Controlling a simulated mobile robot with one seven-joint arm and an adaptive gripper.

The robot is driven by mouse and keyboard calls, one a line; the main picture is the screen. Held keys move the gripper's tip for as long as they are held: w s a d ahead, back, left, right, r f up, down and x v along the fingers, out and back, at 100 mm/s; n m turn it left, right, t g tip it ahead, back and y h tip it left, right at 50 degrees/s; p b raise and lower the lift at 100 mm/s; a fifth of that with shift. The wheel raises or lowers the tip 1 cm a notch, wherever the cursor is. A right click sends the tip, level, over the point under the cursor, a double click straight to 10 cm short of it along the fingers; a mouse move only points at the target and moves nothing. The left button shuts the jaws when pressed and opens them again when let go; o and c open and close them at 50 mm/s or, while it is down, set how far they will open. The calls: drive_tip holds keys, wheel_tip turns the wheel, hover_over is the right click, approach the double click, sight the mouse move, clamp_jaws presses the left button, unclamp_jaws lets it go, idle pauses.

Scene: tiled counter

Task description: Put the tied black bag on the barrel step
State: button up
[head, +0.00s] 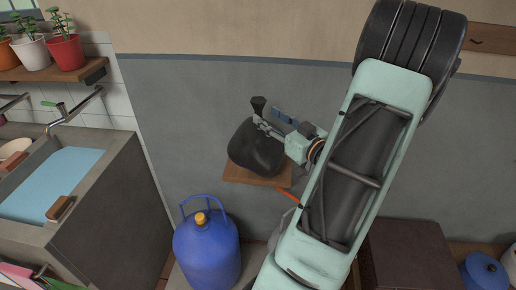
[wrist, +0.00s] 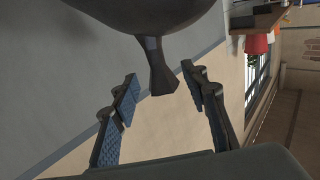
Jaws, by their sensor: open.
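The tied black bag (head: 255,150) sits upright on a small brown wooden surface (head: 236,176) in the head view. Its knotted neck points up. In the wrist view the bag's dark body (wrist: 150,12) fills the top, and its neck (wrist: 157,68) reaches between the fingertips. My gripper (head: 272,118) is open beside the neck, with a finger on either side in the wrist view (wrist: 160,90). I cannot tell whether a finger touches it. The wooden surface may be the barrel step; what supports it is mostly hidden.
A blue gas bottle (head: 208,250) stands in front, left of the wooden surface. A stone sink (head: 110,205) is at the left, below a shelf of potted plants (head: 66,52). A brown box (head: 408,258) and a blue pot (head: 484,272) are at the lower right. The grey wall is close behind.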

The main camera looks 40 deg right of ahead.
sight(261, 111)
drive_tip(key=w, duration=0.4)
drive_tip(key=w+d+p, duration=0.1)
drive_tip(key=shift+w, duration=0.4)
clamp_jaws()
drive_tip(key=shift+r, duration=0.1)
